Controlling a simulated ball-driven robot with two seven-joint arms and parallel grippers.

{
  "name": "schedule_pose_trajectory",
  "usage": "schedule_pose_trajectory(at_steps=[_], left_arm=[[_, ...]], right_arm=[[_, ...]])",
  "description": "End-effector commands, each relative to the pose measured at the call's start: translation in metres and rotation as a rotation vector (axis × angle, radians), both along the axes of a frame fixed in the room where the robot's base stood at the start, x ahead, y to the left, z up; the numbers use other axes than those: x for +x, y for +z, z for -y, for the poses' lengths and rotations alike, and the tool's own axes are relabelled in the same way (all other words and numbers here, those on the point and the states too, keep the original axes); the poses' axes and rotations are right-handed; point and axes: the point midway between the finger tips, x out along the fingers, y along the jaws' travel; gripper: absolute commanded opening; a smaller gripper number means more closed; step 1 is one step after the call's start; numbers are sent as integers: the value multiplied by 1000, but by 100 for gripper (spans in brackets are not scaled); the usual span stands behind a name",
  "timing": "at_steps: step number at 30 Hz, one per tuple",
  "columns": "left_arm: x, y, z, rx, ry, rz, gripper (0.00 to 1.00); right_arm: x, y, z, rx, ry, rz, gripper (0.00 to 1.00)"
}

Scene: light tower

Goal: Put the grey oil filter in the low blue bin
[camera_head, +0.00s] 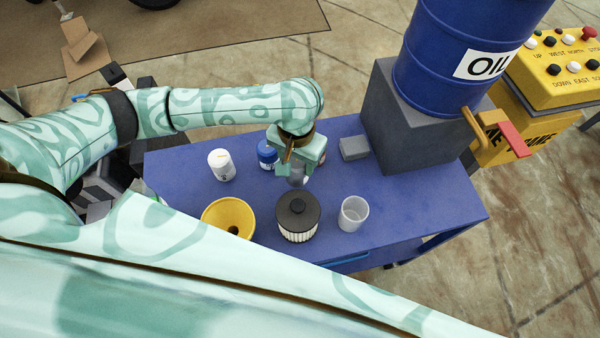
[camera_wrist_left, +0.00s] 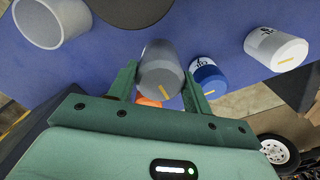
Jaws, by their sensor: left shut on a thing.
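The grey oil filter (camera_wrist_left: 163,62) is between the two green fingers of my left gripper (camera_wrist_left: 165,88) in the left wrist view. In the head view, my left gripper (camera_head: 297,168) is shut on the grey filter (camera_head: 297,178) over the middle of the blue workbench (camera_head: 420,195). Whether the filter touches the bench top is unclear. I cannot make out a low blue bin in either view. My right gripper is not in view.
Around the gripper stand a white filter (camera_head: 221,165), a blue filter (camera_head: 267,153), a yellow funnel (camera_head: 215,214), a black-topped pleated filter (camera_head: 297,217) and a clear cup (camera_head: 353,213). A grey block (camera_head: 354,148) and a blue oil drum (camera_head: 440,55) on its stand are at the right.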

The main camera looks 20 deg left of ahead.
Motion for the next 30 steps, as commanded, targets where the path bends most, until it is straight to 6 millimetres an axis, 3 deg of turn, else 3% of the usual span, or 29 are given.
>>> schedule_pose_trajectory(at_steps=[9,20,21,22,30], left_arm=[[0,-51,0,-1,0,-1,18],[0,-50,0,1,1,1,18],[1,-51,-1,1,1,1,61],[0,-51,-1,1,0,1,69],[0,-51,0,1,0,1,71]], right_arm=[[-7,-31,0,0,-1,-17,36],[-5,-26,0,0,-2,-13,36],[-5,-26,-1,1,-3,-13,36],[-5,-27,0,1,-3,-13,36],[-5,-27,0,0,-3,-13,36]])
